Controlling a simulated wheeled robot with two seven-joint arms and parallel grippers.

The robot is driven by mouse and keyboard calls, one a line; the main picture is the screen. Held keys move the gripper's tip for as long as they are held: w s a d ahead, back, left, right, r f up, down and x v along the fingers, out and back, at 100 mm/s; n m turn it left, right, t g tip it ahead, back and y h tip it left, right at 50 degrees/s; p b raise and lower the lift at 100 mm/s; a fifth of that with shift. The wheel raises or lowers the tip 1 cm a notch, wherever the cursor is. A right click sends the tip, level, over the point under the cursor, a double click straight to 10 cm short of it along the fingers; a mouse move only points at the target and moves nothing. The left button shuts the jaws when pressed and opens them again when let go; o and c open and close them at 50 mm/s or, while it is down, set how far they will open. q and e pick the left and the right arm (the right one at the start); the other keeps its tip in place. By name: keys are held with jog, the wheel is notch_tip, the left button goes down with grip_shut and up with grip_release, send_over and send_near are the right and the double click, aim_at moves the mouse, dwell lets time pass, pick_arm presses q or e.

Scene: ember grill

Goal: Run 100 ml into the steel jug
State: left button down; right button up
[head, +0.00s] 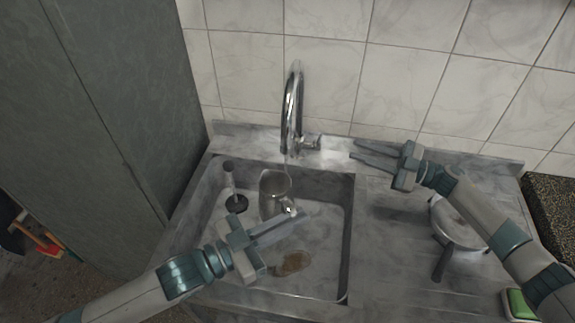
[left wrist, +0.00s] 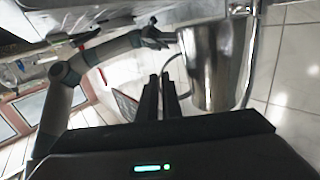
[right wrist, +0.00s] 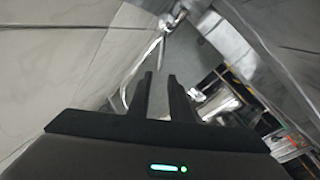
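The steel jug (head: 272,186) is in the sink basin, below the spout of the chrome tap (head: 291,110), and looks about upright. In the left wrist view the jug (left wrist: 206,68) is just right of my fingers. My left gripper (head: 306,214) is at the jug's handle with its fingers close together. It looks shut on the handle, though the contact is partly hidden. My right gripper (head: 352,150) is open and empty, right of the tap's lever (head: 311,142) and apart from it. I cannot tell whether water runs. The jug's water level is not visible.
A metal pan (head: 462,224) sits on the drainboard under my right arm, with a green sponge (head: 519,304) nearby. A tall grey cabinet (head: 100,110) stands left.

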jog(key=shift+r, duration=0.1)
grip_shut()
jog(key=w+a+r+t+h, duration=0.8)
jog(key=r, duration=0.1)
notch_tip(320, 180, down, 4)
jog(key=s+d+m+g+h, duration=0.1)
jog(key=d+m+h, duration=0.1)
jog(key=h, duration=0.3)
jog(key=a+r+n+h, duration=0.1)
jog(key=a+r+n, duration=0.25)
jog(key=r, duration=0.65)
jog(key=s+a+f+n+g+h, duration=0.1)
jog(key=s+f+n+g+h, duration=0.1)
jog(key=s+n, duration=0.5)
jog(key=s+a+f+n+g+h, duration=0.1)
jog(key=s+f+n+g+h, duration=0.1)
jog(key=s+n+g, duration=0.2)
jog(key=s+n, duration=0.3)
jog(key=s, duration=0.2)
jog(key=shift+s+a+n+g+h, duration=0.25)
jog(key=shift+s+n+g+h, duration=0.1)
jog(key=shift+s+g+h, duration=0.05)
